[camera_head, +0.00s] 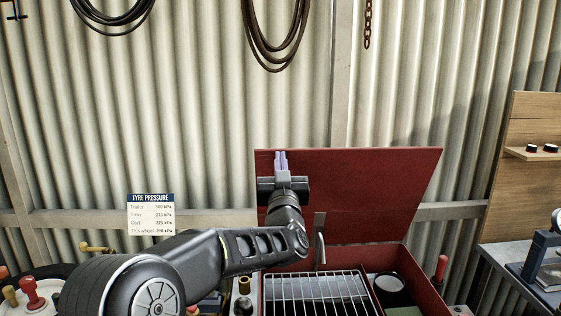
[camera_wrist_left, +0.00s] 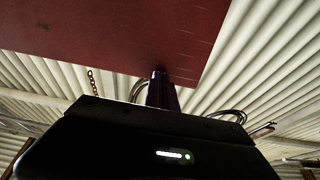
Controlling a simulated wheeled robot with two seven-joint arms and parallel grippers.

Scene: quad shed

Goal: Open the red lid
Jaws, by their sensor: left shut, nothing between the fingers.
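The red lid (camera_head: 375,190) stands raised, hinged at the back of a red box (camera_head: 425,290). Its inner face is toward me in the head view. My left gripper (camera_head: 281,162) is in front of the lid's upper left part, pointing up, with its fingers together and empty. In the left wrist view the red lid (camera_wrist_left: 120,35) fills the upper left, and the shut fingers (camera_wrist_left: 160,90) overlap its lower edge. I cannot tell whether they touch it. My right gripper is not in view.
In the box are a wire rack (camera_head: 320,290) and a dark round item (camera_head: 391,290). A corrugated metal wall (camera_head: 200,100) stands behind, with hanging hoses (camera_head: 272,50). A bench with a wooden backboard (camera_head: 530,190) is at the right. Red and brass fittings (camera_head: 32,295) are at the lower left.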

